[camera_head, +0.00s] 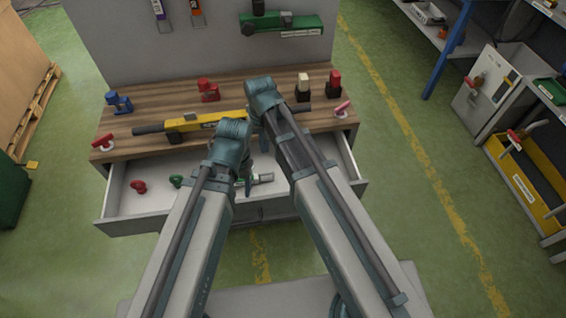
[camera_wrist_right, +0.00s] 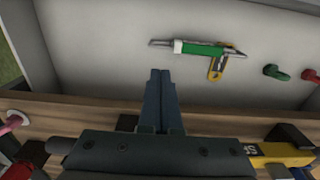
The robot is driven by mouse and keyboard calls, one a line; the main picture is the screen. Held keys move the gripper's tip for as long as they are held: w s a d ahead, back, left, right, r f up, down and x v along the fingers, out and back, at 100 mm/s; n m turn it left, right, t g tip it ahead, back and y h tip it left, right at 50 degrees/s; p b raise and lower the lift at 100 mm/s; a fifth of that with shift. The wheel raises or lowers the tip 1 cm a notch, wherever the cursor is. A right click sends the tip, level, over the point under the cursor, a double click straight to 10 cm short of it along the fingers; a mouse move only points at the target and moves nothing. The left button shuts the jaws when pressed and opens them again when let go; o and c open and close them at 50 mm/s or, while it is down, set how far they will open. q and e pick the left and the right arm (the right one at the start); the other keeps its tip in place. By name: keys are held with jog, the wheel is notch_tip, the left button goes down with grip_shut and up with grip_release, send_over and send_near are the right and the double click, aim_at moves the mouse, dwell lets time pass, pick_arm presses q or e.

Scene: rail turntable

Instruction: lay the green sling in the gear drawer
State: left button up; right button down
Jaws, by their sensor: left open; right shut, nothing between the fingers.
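The green sling (camera_wrist_right: 205,50) lies on the floor of the open gear drawer (camera_wrist_right: 95,60), with pale and grey ends and a small yellow-orange piece beside or under its middle. In the head view its grey end shows (camera_head: 264,178); the rest is hidden behind my left gripper. My left gripper (camera_head: 243,176) is open over the drawer, close beside the sling; I cannot tell if it touches. My right gripper (camera_wrist_right: 160,74) is shut and empty, near the drawer's worktop-side edge and apart from the sling.
A green hook (camera_head: 177,181) and a red hook (camera_head: 138,186) lie at the drawer's left. The wooden worktop (camera_head: 130,135) holds a yellow bar tool (camera_head: 185,123) and several coloured pieces. A shelf unit (camera_head: 515,95) stands at right; the drawer's right side is clear.

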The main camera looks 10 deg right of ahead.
jog(key=shift+a, duration=0.75)
notch_tip(320, 180, up, 8)
jog(key=p, duration=0.8)
jog(key=s+d+n+h, duration=0.1)
jog(key=s+d+n, duration=0.2)
jog(key=s, duration=1.1)
jog(key=shift+d, duration=0.75)
